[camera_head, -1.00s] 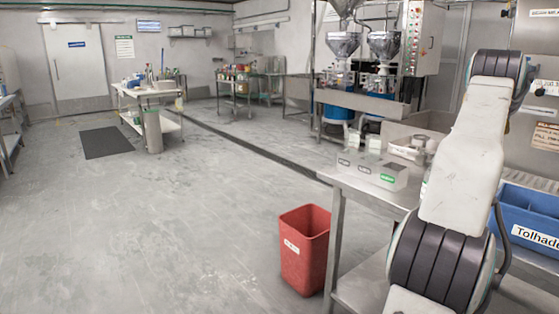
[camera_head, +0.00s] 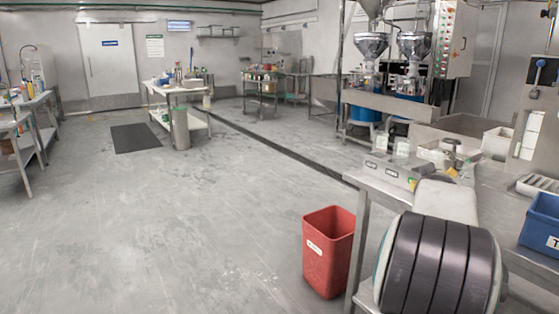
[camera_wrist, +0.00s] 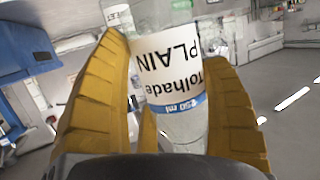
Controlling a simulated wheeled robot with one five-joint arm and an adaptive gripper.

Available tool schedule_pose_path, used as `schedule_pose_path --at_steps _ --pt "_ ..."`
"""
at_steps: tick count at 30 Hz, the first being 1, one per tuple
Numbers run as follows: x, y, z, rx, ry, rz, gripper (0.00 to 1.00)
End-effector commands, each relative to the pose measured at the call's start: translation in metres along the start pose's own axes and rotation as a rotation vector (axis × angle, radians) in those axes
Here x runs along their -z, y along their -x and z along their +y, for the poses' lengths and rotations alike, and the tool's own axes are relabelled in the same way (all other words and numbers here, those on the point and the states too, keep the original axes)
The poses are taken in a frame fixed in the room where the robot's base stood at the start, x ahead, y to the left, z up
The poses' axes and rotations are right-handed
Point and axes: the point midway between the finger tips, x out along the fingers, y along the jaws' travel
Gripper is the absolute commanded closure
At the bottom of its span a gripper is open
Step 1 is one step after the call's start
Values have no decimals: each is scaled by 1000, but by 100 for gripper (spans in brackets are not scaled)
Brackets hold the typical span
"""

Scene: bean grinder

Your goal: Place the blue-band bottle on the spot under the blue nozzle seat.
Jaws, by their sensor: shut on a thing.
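In the wrist view, my gripper (camera_wrist: 168,75) has its ribbed yellow fingers closed around a clear bottle (camera_wrist: 180,125). Its white label (camera_wrist: 170,60) reads "Tolhade PLAIN" upside down, with a blue band marked in ml along one edge. The bottle's ends are partly cut off or hidden by the gripper. In the head view, the yellow fingers (camera_head: 453,168) show small above my arm, at the steel table; the bottle is not clear there. The filling machine (camera_head: 390,85) with two steel hoppers stands at the back right. The blue nozzle seat is too small to make out.
A steel table (camera_head: 376,184) with trays and small items stands at the right, and a blue crate (camera_head: 541,225) sits at its right. A red bin (camera_head: 328,252) stands beside it. A work table (camera_head: 180,90) stands farther back.

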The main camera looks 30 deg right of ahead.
Motion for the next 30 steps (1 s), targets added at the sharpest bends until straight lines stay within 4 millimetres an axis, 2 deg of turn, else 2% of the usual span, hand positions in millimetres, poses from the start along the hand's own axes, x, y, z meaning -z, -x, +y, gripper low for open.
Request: schedule_pose_path --at_steps 1,6,14,17,23,30 --pt "-22 -5 -23 38 12 -10 47" --pt "-85 -13 -88 148 47 -12 47" --pt "-182 -4 -182 319 101 -14 47" --pt "-219 7 -218 391 124 -14 47" --pt "-290 41 -286 542 172 -13 47" --pt "-366 102 -364 745 234 -8 47"
